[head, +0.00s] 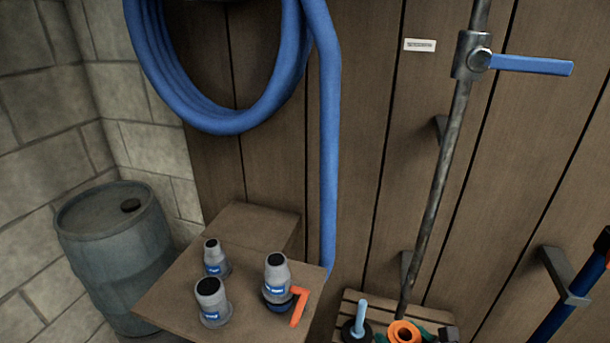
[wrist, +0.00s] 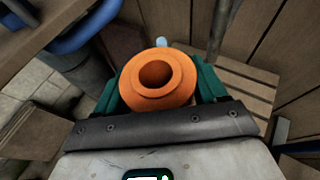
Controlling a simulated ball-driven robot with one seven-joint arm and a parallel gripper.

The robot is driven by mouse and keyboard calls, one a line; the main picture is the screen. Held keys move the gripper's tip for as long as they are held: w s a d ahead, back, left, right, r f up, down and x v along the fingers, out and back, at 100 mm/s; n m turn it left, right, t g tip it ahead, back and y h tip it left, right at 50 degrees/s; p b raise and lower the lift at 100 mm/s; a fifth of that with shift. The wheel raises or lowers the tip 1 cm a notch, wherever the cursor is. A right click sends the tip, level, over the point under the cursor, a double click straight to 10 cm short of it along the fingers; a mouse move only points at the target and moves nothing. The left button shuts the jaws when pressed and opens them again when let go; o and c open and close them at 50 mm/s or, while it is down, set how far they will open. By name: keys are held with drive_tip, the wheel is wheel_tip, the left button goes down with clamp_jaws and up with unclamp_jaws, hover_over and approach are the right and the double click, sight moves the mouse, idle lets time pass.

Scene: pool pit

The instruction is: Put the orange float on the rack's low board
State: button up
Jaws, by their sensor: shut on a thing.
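The orange float (wrist: 158,96) is a thick ring with a round hole, held between the green fingers of my gripper (wrist: 158,73) in the wrist view. In the head view the float (head: 404,323) shows at the bottom edge, partly cut off, with green finger parts beside it. A low slatted wooden board (head: 352,297) lies by the plank wall, behind and around the float in the picture. It also shows in the wrist view (wrist: 246,88), to the right of and beyond the float. I cannot tell whether the float touches the board.
A dark disc with a light blue handle (head: 358,322) stands on the board, left of the float. A wooden bench (head: 170,292) with several grey fittings and an orange-handled valve (head: 299,305) is at left. A metal pipe (head: 440,180) rises behind. A barrel (head: 110,250) stands far left.

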drive_tip(key=s+f+m+h, duration=0.3)
drive_tip(key=s+f+h, duration=0.1)
drive_tip(key=s+f, duration=0.4)
wheel_tip(320, 180, down, 3)
drive_tip(key=shift+s+r+m+t, duration=0.15)
drive_tip(key=shift+s+m+t, duration=0.15)
drive_tip(key=shift+t, duration=0.1)
drive_tip(key=shift+s, duration=0.1)
